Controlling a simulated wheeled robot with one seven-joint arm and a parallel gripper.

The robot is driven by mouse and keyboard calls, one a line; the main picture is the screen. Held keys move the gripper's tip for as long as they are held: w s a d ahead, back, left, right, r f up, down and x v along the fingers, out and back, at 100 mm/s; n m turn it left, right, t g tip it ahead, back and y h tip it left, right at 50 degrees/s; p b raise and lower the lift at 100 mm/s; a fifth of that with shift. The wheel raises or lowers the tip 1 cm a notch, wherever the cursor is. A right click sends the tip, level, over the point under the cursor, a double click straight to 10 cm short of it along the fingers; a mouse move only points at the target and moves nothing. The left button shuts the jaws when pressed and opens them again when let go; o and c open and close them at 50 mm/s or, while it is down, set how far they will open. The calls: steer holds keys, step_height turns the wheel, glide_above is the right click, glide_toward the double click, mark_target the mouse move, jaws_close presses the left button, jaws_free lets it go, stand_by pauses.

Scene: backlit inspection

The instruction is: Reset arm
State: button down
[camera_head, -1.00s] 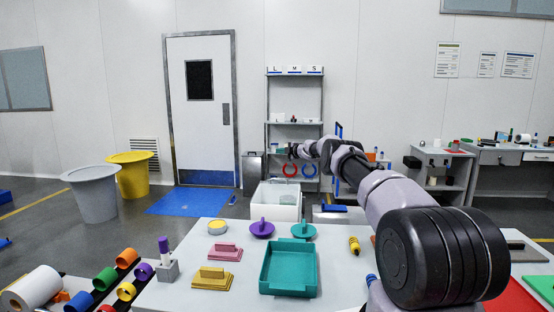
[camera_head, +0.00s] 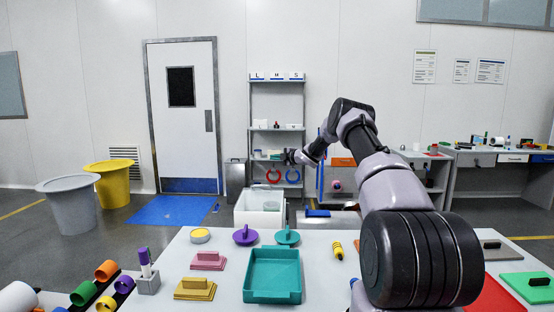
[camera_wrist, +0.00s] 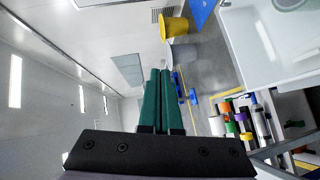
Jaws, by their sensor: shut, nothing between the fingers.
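My gripper (camera_head: 286,156) is at the end of my arm, which reaches out past the far edge of the table and bends to the left. It is raised above the table's height and looks small in front of the shelf. In the wrist view its two dark green fingers (camera_wrist: 164,72) lie close together, shut with nothing between them. The wrist view is turned on its side and shows the room beyond the fingers.
A white bin (camera_head: 258,219) and a shelf rack (camera_head: 277,105) stand behind. Grey (camera_head: 73,208) and yellow tubs (camera_head: 112,182) stand left.

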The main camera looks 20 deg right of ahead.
steer(key=s+r+m+h, duration=0.2)
steer(key=s+r+m, duration=0.1)
steer(key=r, duration=0.5)
steer(key=s+r+m+h, duration=0.2)
steer(key=s+r+m, duration=0.15)
steer(key=r, duration=0.45)
steer(key=s+r+m+g+h, duration=0.1)
steer(key=s+r+m+h, duration=0.15)
steer(key=s+r, duration=0.45)
steer(key=s+r+m+h, duration=0.2)
steer(key=s+r+m, duration=0.2)
steer(key=s, duration=0.5)
steer(key=s+a+r+m+g, duration=0.1)
steer(key=s+m, duration=0.3)
steer(key=s, duration=0.7)
steer(key=s+a+r+m+g, duration=0.1)
steer(key=s+a+m+g, duration=0.15)
steer(key=s, duration=0.85)
steer(key=s+a+f+m+y, duration=0.1)
steer(key=s+f+m, duration=0.1)
steer(key=s, duration=0.5)
steer(key=s+a+f+m+g+y, duration=0.1)
steer(key=s+a+f+m, duration=0.1)
steer(key=s, duration=0.6)
steer(key=s+a+f+m+g+y, duration=0.1)
steer(key=s+a+f+m, duration=0.1)
steer(key=s, duration=0.6)
steer(key=shift+s+a+f, duration=0.15)
steer(key=shift+a+f, duration=0.1)
steer(key=shift+f, duration=0.45)
